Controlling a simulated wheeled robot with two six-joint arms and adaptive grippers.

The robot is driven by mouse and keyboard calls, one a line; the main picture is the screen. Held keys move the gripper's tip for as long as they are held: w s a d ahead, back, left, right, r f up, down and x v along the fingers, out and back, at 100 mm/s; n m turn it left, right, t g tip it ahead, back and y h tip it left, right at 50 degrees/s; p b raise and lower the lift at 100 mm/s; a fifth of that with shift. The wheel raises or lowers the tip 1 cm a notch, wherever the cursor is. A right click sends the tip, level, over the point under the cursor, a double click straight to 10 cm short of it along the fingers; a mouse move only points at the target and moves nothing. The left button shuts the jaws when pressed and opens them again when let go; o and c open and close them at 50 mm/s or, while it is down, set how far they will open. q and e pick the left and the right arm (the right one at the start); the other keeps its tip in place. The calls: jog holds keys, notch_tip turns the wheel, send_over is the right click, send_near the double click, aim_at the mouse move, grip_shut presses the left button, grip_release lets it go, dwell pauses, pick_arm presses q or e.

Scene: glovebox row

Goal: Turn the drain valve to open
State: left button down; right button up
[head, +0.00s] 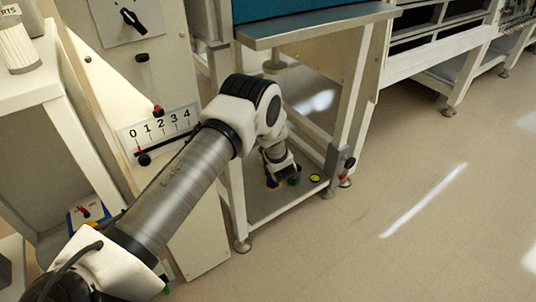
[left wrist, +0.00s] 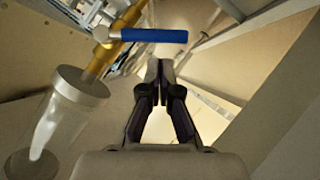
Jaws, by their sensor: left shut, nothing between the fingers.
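The drain valve shows in the left wrist view as a brass body (left wrist: 103,38) with a blue lever (left wrist: 155,35). The lever lies level across the picture, at an angle to the slanting brass body. A clear cup (left wrist: 80,88) is below the valve at the left. My left gripper (left wrist: 160,68) is shut and empty, its fingertips just below the lever in the picture; I cannot tell whether they touch. In the head view my left arm reaches into the open frame under the glovebox, and the valve cannot be made out there. My right gripper is not in view.
A white frame post (head: 357,105) stands right of my arm, with a red and black knob (head: 346,169) low on it. Coloured round pieces (head: 315,178) lie on the frame's bottom shelf. A panel with a numbered scale (head: 160,130) is at left. The floor at right is clear.

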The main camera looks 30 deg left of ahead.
pick_arm(q)
jog(key=shift+w+f, duration=0.55)
jog(key=shift+f, duration=0.15)
jog(key=shift+f+n+t+b, duration=0.4)
jog(key=shift+f+b, duration=0.1)
jog(key=shift+b, duration=0.25)
jog(key=w+f+n+t+b, duration=0.1)
jog(key=n+b, duration=0.1)
jog(key=w+d+f+n+t+b, duration=0.1)
jog(key=t+b, duration=0.1)
jog(key=b, duration=0.1)
jog(key=w+f+n+t+b, duration=0.1)
jog(key=f+n+b, duration=0.1)
jog(key=b, duration=0.1)
jog(key=shift+w+d+f+n+t+y, duration=0.1)
jog(key=shift+w+d+n+t+y, duration=0.2)
jog(key=shift+t+y, duration=0.1)
dwell(0.7)
